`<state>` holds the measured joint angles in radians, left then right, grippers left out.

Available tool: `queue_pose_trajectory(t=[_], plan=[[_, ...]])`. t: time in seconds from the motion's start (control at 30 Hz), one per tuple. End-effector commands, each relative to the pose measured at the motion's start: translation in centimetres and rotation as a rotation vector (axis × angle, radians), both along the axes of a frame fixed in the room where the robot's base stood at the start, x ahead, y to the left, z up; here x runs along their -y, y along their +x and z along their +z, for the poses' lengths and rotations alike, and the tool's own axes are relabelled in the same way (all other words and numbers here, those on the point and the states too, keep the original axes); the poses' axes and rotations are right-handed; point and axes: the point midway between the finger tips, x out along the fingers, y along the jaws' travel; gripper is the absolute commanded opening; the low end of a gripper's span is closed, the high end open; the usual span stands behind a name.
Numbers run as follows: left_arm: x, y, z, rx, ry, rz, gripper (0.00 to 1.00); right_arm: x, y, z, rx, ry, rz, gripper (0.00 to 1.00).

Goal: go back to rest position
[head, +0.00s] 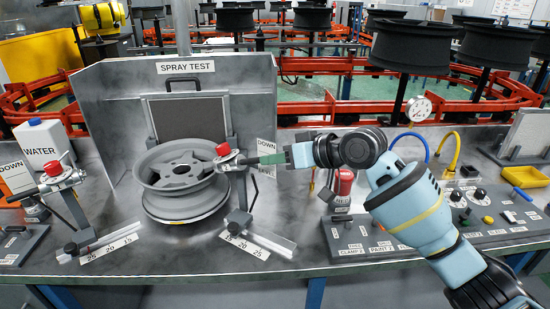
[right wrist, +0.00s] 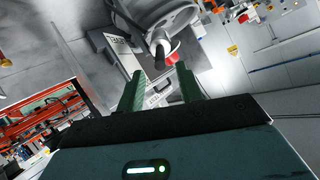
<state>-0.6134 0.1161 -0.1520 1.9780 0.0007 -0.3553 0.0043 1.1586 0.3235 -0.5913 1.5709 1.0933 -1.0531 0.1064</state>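My right arm comes in from the right in the head view. Its gripper (head: 264,160) points left, close to the right red-capped spray head (head: 223,150) beside the wheel. In the right wrist view the two green fingers of the gripper (right wrist: 161,82) stand apart with nothing seen held between them. A dark nozzle-like tip (right wrist: 160,53) shows just beyond them; whether it touches them I cannot tell. The grey wheel (head: 183,208) lies in front of the spray test panel (head: 100,110). My left gripper is not in view.
A left red-capped spray head (head: 53,168) stands near a white water container (head: 44,146). The control panel (head: 440,222) with knobs and labels lies below my right arm. A red bottle (head: 344,183), a gauge (head: 419,109) and blue and yellow hoses (head: 450,150) stand close to it.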

Motion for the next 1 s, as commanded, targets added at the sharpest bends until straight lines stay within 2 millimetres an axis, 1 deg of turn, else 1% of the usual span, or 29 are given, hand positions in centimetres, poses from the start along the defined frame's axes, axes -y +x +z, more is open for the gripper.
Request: queue_pose_trajectory(t=[0.1,0.17,0.27,0.37,0.4,0.47,0.5,0.57,0.6,0.67,0.7,0.77,0.8,0.87,0.9,0.97,1.0], plan=[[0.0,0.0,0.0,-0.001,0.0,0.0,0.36,0.0,0.0,-0.1,-0.001,-0.001,0.0,0.36],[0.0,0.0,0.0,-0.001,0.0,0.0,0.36,0.0,-0.2,-0.5,-0.005,-0.002,0.001,0.36],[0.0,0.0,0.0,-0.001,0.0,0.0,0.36,-0.1,-0.9,-2.3,-0.02,-0.015,0.001,0.36],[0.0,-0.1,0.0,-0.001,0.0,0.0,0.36,-0.1,-2.6,-5.8,-0.053,-0.039,0.0,0.36],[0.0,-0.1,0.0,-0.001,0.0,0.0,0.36,-0.1,-3.5,-7.6,-0.069,-0.053,-0.001,0.36],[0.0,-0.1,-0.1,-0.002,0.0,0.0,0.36,0.1,-5.1,-10.3,-0.094,-0.074,-0.007,0.36],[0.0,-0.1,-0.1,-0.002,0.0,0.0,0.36,0.3,-6.2,-12.0,-0.11,-0.09,-0.011,0.36],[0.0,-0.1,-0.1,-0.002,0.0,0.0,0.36,0.6,-7.9,-14.5,-0.136,-0.112,-0.02,0.36],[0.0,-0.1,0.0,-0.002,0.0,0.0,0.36,0.9,-9.0,-16.0,-0.153,-0.126,-0.028,0.36],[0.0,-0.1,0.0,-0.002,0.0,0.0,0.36,1.3,-10.9,-18.2,-0.179,-0.151,-0.04,0.36],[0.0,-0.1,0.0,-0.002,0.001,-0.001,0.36,1.7,-12.2,-19.6,-0.198,-0.166,-0.051,0.36],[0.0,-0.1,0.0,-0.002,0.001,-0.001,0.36,2.3,-14.2,-21.7,-0.227,-0.191,-0.065,0.36],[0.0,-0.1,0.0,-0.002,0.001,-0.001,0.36,2.7,-15.5,-22.9,-0.247,-0.208,-0.077,0.36],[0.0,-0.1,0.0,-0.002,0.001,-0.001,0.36,3.4,-17.6,-24.7,-0.275,-0.235,-0.095,0.36],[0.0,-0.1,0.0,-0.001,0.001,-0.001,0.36,4.0,-19.1,-25.9,-0.298,-0.254,-0.107,0.36],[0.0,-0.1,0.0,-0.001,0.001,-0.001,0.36,4.9,-21.3,-27.4,-0.329,-0.282,-0.127,0.36],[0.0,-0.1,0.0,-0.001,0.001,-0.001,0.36,5.5,-22.9,-28.4,-0.353,-0.303,-0.141,0.36]])
